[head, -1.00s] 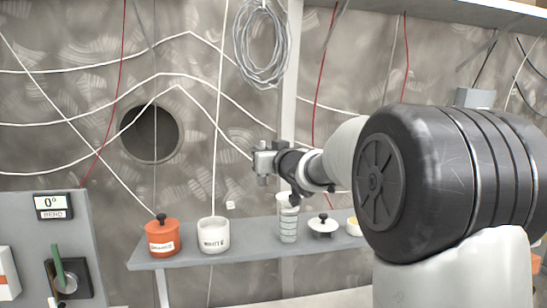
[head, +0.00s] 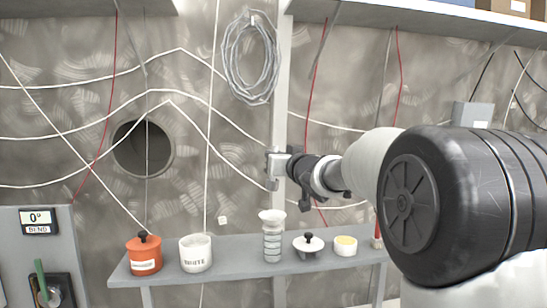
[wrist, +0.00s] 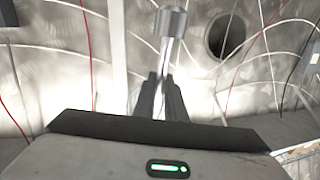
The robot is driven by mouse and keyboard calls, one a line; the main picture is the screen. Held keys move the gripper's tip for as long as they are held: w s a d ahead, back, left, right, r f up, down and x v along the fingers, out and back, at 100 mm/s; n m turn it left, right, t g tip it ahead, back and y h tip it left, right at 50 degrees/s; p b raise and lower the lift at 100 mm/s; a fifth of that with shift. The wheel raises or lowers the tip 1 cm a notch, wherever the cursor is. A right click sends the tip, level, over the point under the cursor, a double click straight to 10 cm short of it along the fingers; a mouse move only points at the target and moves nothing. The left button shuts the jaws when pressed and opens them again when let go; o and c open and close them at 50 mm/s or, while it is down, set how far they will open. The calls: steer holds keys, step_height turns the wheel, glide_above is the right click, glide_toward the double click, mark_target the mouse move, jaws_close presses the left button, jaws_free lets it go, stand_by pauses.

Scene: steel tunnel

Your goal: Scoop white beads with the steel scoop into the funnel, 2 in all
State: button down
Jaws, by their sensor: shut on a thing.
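My gripper (head: 294,166) is shut on the handle of the steel scoop (head: 274,167) and holds it in the air above the shelf. In the wrist view the scoop (wrist: 170,22) stands beyond the dark fingers (wrist: 160,92). I cannot see whether it holds beads. The white funnel (head: 271,215) sits on top of a clear ribbed cylinder (head: 272,243) on the shelf, below the scoop and apart from it. The white cup (head: 195,256), labelled WHITE, stands open to the left of the funnel. Its contents are pale and unclear.
On the shelf (head: 232,266) stand an orange lidded pot (head: 144,256) at left, then a white dish with a black-knobbed lid (head: 309,246) and a small cup of yellow contents (head: 345,245) right of the funnel. A cable coil (head: 250,60) hangs on the wall above.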

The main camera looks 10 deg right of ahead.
steer(key=d+f+m+t+h+b, duration=0.3)
steer(key=d+f+m, duration=0.55)
steer(key=m, duration=0.85)
steer(key=a+r+n+g+y+p, duration=0.1)
steer(key=a+r+n, duration=0.2)
steer(key=n, duration=0.3)
steer(key=a+r+n+g+y+p, duration=0.1)
steer(key=a+r+n, duration=0.1)
steer(key=n, duration=0.3)
steer(key=a+r+n+g+y+p, duration=0.1)
steer(key=a+r+n, duration=0.2)
steer(key=n, duration=0.3)
steer(key=shift+a+r+n, duration=0.3)
steer(key=shift+a+r, duration=0.05)
steer(key=shift+a, duration=0.15)
steer(key=shift+a+r+n, duration=0.1)
steer(key=shift+r+n, duration=0.2)
step_height(320, 180, up, 3)
steer(key=p, duration=0.4)
steer(key=shift+r, duration=0.2)
stand_by(1.1)
